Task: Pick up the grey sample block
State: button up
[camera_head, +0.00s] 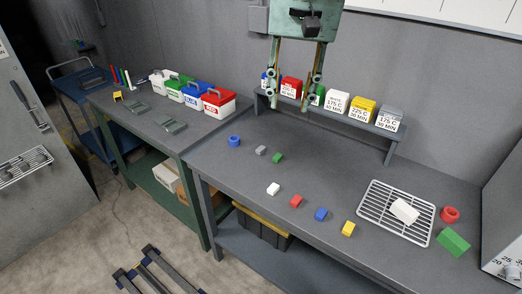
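The small grey sample block (261,150) lies on the dark grey workbench (330,185), between a blue ring and a small green block. It is uncovered and apart from both. My gripper (293,108) hangs at the top of the view, with its two fingers pointing down and spread wide. It is open, with nothing held between the fingers. In the picture its tips are above and to the right of the grey block, in front of the back shelf. The true height and depth of the tips are hard to tell.
A blue ring (234,141) and green block (277,158) flank the grey block. White (273,189), red (296,201), blue (321,214) and yellow (348,228) blocks lie nearer. A wire rack (376,213) is at right. Labelled boxes stand on a raised shelf (350,118) behind.

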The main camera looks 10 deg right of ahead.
jog(key=w+f+m, duration=0.2)
jog(key=w+f, duration=0.1)
jog(key=w, duration=0.7)
jog(key=m+g+p, duration=0.2)
jog(key=m+p, duration=0.2)
send_over(261, 148)
notch_tip(261, 148, down, 25)
jog(key=shift+f, duration=0.1)
jog(key=shift+f+b, duration=0.35)
jog(key=shift+f, duration=3.85)
jog(key=shift+f, duration=0.1)
jog(key=shift+f, duration=2.5)
jog(key=shift+c, duration=0.9)
